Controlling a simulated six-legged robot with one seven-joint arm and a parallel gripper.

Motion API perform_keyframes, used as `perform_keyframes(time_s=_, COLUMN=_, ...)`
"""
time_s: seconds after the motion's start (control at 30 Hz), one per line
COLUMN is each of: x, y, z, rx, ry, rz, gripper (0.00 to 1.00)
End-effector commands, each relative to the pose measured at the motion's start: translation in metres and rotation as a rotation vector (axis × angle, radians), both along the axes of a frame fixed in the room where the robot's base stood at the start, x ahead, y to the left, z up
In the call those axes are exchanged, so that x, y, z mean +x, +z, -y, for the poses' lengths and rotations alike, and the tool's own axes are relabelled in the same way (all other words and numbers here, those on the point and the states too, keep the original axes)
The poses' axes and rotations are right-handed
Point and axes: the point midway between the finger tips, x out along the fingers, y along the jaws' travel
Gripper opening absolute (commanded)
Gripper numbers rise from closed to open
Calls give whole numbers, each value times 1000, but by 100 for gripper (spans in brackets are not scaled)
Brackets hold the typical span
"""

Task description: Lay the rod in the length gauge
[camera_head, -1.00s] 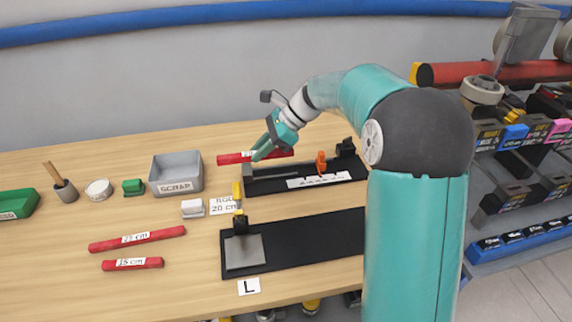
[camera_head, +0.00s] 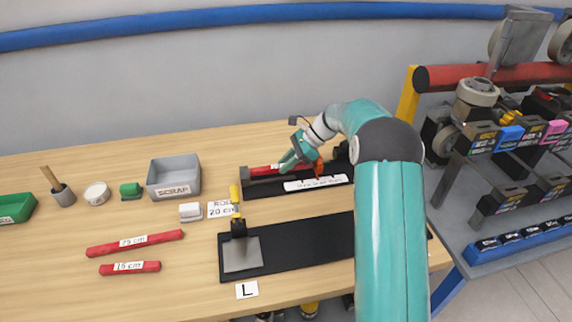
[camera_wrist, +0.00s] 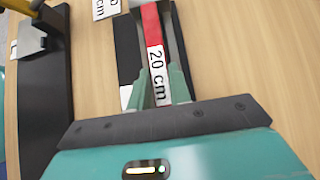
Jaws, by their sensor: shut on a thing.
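My gripper (camera_head: 297,163) is shut on a red rod (camera_head: 262,170), which also shows in the wrist view (camera_wrist: 154,30) with a white "20 cm" label. The length gauge (camera_head: 266,189) is a long black base with a channel, a white printed strip and an orange piece (camera_head: 319,167) near its right part. In the wrist view the rod lies lengthwise along the channel of the gauge (camera_wrist: 127,45), between its walls. I cannot tell whether it touches the channel floor. The rod's right part is hidden by my gripper and arm.
A black fixture (camera_head: 310,243) with a grey plate and yellow handle lies in front of the gauge. A grey scrap bin (camera_head: 174,178), a "20 cm" card (camera_head: 220,210) and two red rods, long (camera_head: 135,243) and short (camera_head: 130,268), lie to the left. Bare table separates them.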

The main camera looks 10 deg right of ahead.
Motion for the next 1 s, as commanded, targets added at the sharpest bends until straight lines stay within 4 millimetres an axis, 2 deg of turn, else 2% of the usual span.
perform_keyframes(time_s=0.8, x=-1, y=-19, z=-1, rx=-1, ry=0, rz=-1, gripper=0)
perform_keyframes(time_s=0.83, x=-1, y=-20, z=-1, rx=-2, ry=1, rz=-2, gripper=24)
perform_keyframes(time_s=0.9, x=-1, y=-21, z=-1, rx=-2, ry=1, rz=-4, gripper=37)
perform_keyframes(time_s=1.0, x=-2, y=-22, z=-1, rx=-3, ry=1, rz=-6, gripper=39)
